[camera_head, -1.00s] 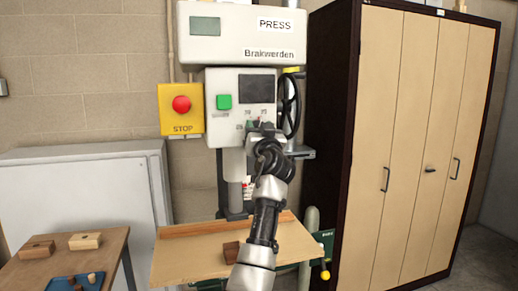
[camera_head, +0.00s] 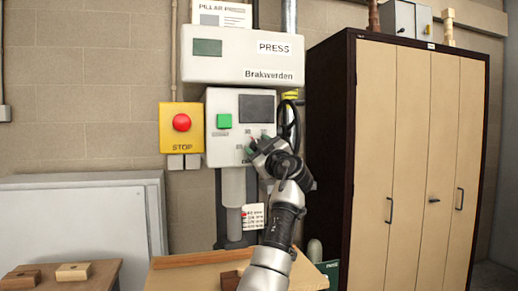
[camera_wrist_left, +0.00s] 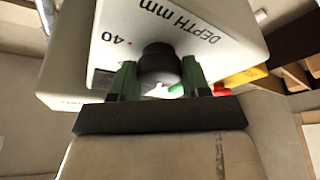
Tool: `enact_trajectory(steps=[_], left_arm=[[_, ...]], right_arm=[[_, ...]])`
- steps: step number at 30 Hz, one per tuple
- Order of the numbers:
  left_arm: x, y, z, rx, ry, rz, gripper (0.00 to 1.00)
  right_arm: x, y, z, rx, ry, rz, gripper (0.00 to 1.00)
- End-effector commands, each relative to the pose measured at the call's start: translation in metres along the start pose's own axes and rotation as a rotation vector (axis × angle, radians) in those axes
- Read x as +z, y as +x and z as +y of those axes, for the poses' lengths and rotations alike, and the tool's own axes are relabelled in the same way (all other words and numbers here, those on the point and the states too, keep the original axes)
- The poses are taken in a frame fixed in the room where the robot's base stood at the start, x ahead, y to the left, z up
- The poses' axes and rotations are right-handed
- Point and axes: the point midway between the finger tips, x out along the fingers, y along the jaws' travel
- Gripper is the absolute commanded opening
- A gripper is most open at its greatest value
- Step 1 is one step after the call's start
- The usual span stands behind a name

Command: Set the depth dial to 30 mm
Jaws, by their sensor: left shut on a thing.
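The depth dial (camera_wrist_left: 160,66) is a dark round knob on the white panel of the press. In the left wrist view it sits between the green-padded fingers of my left gripper (camera_wrist_left: 159,82), which is shut on it. The panel (camera_wrist_left: 215,35) reads "DEPTH mm", with "40" and a small red dot to the left of the dial. The other marks and the dial's pointer are hidden or too small to read. In the head view my left gripper (camera_head: 256,149) is at the panel's lower right and covers the dial. My right gripper is not in view.
A green button (camera_head: 224,121) and a dark screen (camera_head: 256,108) are above the gripper. A yellow box with a red stop button (camera_head: 181,122) is to the left. A black handwheel (camera_head: 291,121) is close on the right, before a tall cabinet (camera_head: 400,150).

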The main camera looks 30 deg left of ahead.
Motion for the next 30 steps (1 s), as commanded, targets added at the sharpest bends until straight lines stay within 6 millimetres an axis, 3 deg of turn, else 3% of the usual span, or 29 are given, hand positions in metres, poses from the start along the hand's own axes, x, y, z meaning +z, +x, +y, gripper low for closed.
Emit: enact_trajectory(steps=[22, 23, 24, 27, 30], left_arm=[[0.0018, -0.0003, -0.0004, -0.037, -0.088, -0.004, 0.23], [0.0018, -0.0003, -0.0004, -0.037, -0.088, -0.003, 0.48], [0.0018, -0.0003, -0.0004, -0.037, -0.088, -0.003, 0.54], [0.0015, -0.0003, -0.0003, -0.036, -0.088, -0.003, 0.7], [0.0011, -0.0002, -0.0002, -0.036, -0.088, -0.002, 0.71]], right_arm=[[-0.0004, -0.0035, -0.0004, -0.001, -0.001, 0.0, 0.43], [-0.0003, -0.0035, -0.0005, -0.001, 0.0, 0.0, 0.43], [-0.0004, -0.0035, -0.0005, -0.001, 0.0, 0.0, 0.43], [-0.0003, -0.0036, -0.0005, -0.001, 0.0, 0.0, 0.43], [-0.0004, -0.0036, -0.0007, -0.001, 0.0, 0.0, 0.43]])
